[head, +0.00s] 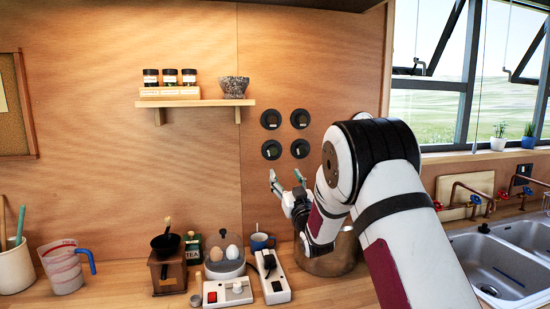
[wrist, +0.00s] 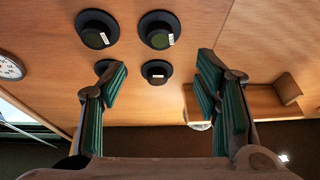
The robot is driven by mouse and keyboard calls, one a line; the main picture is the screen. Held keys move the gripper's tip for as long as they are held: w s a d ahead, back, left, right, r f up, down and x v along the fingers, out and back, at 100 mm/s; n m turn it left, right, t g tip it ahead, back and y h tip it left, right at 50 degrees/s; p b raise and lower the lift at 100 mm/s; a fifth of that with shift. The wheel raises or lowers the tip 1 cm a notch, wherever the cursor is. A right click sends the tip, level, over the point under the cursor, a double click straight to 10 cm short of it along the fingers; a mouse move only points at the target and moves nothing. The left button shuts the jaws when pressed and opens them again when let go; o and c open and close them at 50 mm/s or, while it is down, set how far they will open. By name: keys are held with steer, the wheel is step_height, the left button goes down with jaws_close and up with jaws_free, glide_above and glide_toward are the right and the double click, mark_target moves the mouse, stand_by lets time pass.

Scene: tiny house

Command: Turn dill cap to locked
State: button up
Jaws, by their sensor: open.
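Several round black caps are fixed on the wooden wall in two rows: upper left (head: 271,119), upper right (head: 300,118), lower left (head: 272,150) and lower right (head: 300,148). Small pale labels show on caps in the wrist view, such as this cap (wrist: 159,30), but are too small to read. I cannot tell which cap is dill. My gripper (head: 286,180) is open and empty, pointing up just below the lower caps. In the wrist view, the gripper (wrist: 160,85) has its green-padded fingers spread; one cap shows between them, and the left finger partly hides another.
A wall shelf (head: 200,103) with spice jars (head: 170,78) and a stone mortar (head: 234,87) is up left. A sink (head: 490,265) is at right.

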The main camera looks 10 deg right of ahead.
mark_target(274, 153)
steer(key=x, duration=1.2)
steer(key=shift+w, duration=0.1)
steer(key=shift+d, duration=0.1)
steer(key=c, duration=1.1)
